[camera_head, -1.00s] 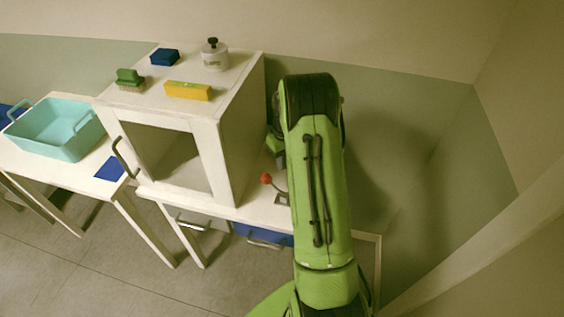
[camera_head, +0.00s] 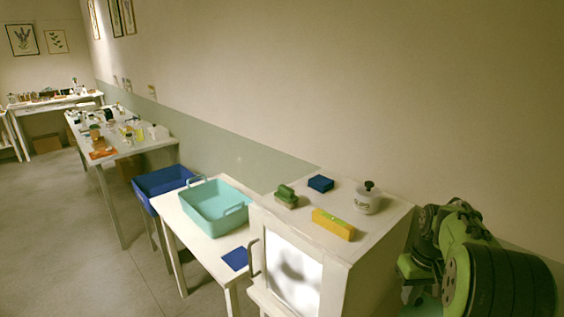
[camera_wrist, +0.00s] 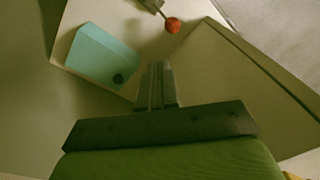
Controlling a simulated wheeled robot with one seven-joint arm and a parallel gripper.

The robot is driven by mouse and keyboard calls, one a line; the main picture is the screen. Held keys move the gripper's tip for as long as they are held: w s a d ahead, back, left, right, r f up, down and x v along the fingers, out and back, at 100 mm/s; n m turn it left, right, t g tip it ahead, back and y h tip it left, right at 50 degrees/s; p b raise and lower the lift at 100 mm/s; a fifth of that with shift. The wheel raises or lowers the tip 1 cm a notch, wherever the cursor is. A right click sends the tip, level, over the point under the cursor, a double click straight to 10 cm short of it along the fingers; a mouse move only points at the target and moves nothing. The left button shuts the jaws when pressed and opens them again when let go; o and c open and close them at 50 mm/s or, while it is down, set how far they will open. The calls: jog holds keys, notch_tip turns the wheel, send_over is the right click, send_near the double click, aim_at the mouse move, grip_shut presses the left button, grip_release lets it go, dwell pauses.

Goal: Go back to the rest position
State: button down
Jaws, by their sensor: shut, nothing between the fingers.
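My gripper (camera_wrist: 157,85) shows in the wrist view with its dark fingers together and nothing between them. It is over a white surface, apart from a red ball-topped lever (camera_wrist: 172,25) and a teal block-like thing (camera_wrist: 100,55) with a dark round spot. In the head view my green arm is folded at the lower right, beside the white cabinet (camera_head: 378,262); the gripper itself is hidden there.
A teal basket (camera_head: 205,222) and blue bin (camera_head: 160,182) stand left. A cluttered table (camera_head: 130,150) is farther back. Floor at left is clear.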

jog(key=s+a+r+t, duration=0.1)
jog(key=s+a+r, duration=0.4)
jog(key=a+r, duration=0.35)
jog(key=s+a+t, duration=0.2)
jog(key=s+a, duration=0.3)
jog(key=s, duration=0.4)
jog(key=s+a+t, duration=0.2)
jog(key=s+a, duration=0.3)
jog(key=s, duration=0.4)
jog(key=shift+s+a+r+h, duration=0.2)
jog(key=shift+a+r+h, duration=0.05)
jog(key=shift+a+h, duration=0.1)
